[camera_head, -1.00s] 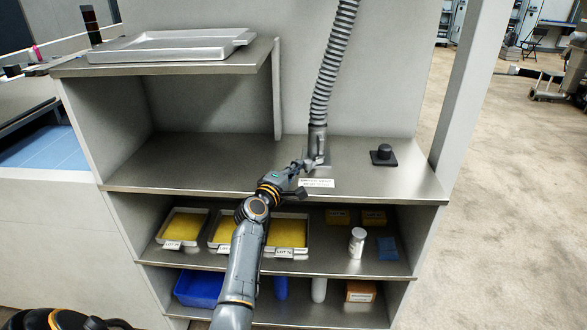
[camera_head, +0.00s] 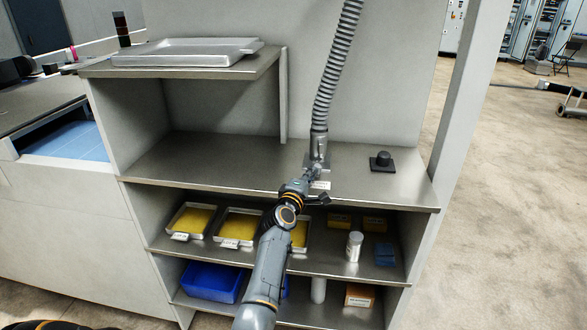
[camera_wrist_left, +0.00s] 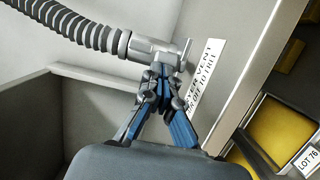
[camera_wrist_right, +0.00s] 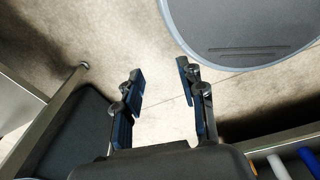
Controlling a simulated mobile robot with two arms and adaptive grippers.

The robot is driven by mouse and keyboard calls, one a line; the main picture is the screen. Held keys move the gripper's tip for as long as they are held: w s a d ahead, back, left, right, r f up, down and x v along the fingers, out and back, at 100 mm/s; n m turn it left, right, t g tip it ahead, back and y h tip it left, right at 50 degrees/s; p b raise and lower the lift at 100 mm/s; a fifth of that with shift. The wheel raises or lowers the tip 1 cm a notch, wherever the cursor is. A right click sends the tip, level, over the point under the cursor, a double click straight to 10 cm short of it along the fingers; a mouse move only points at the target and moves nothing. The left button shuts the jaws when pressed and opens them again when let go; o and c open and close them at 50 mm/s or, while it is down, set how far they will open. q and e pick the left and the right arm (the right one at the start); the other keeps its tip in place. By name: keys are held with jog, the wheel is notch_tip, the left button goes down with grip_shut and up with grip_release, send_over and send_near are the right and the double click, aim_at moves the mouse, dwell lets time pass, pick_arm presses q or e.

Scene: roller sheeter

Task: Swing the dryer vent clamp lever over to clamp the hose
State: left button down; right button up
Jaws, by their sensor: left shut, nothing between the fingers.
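The grey ribbed hose (camera_head: 334,80) comes down to a metal vent fitting with a clamp (camera_head: 319,146) on the middle shelf. In the left wrist view the hose (camera_wrist_left: 85,28) runs into the metal collar (camera_wrist_left: 121,43), and a thin metal lever (camera_wrist_left: 185,54) stands at the other end of the fitting, beside the printed label (camera_wrist_left: 203,74). My left gripper (camera_head: 314,170) is shut and empty, its fingertips (camera_wrist_left: 161,73) right at the fitting, close to the lever; I cannot tell whether they touch. My right gripper (camera_wrist_right: 160,82) is open and empty over the floor, away from the shelf.
A black knob on a plate (camera_head: 383,161) stands right of the fitting. A metal tray (camera_head: 185,53) lies on the upper left shelf. Below are yellow-filled trays (camera_head: 240,226), a white jar (camera_head: 354,246) and a blue bin (camera_head: 211,281). The middle shelf's left part is clear.

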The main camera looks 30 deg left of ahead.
pick_arm(q)
jog(key=shift+w+d+f, duration=0.1)
jog(key=shift+w+d, duration=0.15)
jog(key=shift+d, duration=0.3)
jog(key=shift+w+d, duration=0.2)
jog(key=shift+d, duration=0.1)
jog(key=shift+w+d, duration=0.3)
jog(key=shift+d, duration=0.1)
jog(key=shift+w+d, duration=0.2)
jog(key=shift+d, duration=0.1)
pick_arm(e)
jog(key=shift+a+r, duration=0.2)
jog(key=shift+a, duration=0.5)
jog(key=shift+s, duration=0.15)
